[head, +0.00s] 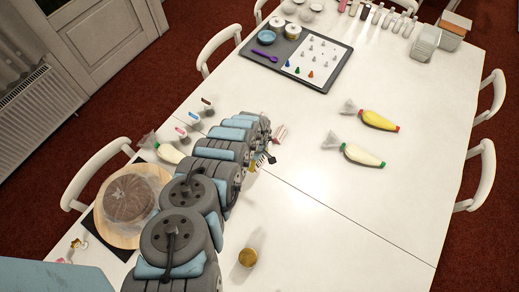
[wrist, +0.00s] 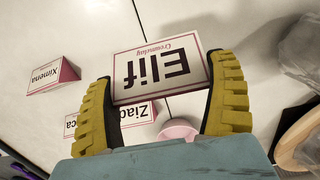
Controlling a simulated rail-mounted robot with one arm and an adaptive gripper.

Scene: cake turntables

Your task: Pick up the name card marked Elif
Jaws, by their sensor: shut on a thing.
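The name card marked Elif (wrist: 160,70) is white with a dark red edge. In the wrist view it sits between the two yellow fingers of my gripper (wrist: 165,95), which touch its left and right ends. The card looks larger than the cards behind it and seems to be above the table. In the head view my gripper (head: 261,162) is over the table near the middle seam, with the card small and partly hidden by the arm.
Piping bags (head: 378,120) lie to the right. A cake (head: 130,197) on a round board is at left. A dark tray (head: 318,83) is farther back. The right front table is clear.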

